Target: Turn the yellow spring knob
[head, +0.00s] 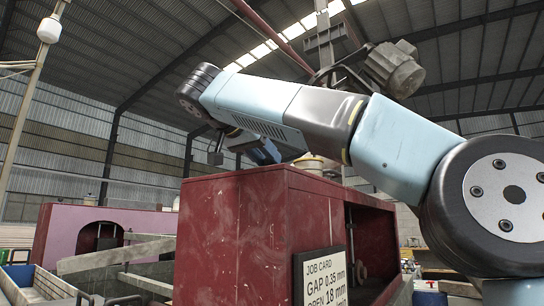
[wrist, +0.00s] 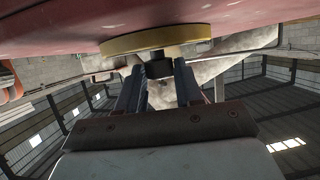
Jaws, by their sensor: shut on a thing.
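The yellow spring knob (wrist: 155,40) shows in the wrist view as a flat yellow disc against a dull red surface, at the top of the picture. A short dark block (wrist: 158,66) stands out from the middle of the disc. My gripper (wrist: 160,72) has its two dark fingers on either side of this block and is shut on it. The fingertips are close to the disc; whether they touch it I cannot tell. In the head view my arm reaches over the red machine (head: 230,240), and the fingers are hidden behind its top edge.
A job card (head: 321,280) is fixed to the machine's front, beside a dark opening (head: 366,250). A pale round thing (head: 311,163) shows above the machine's top edge. A purple-pink machine (head: 145,222) and grey beams (head: 118,255) stand at the left.

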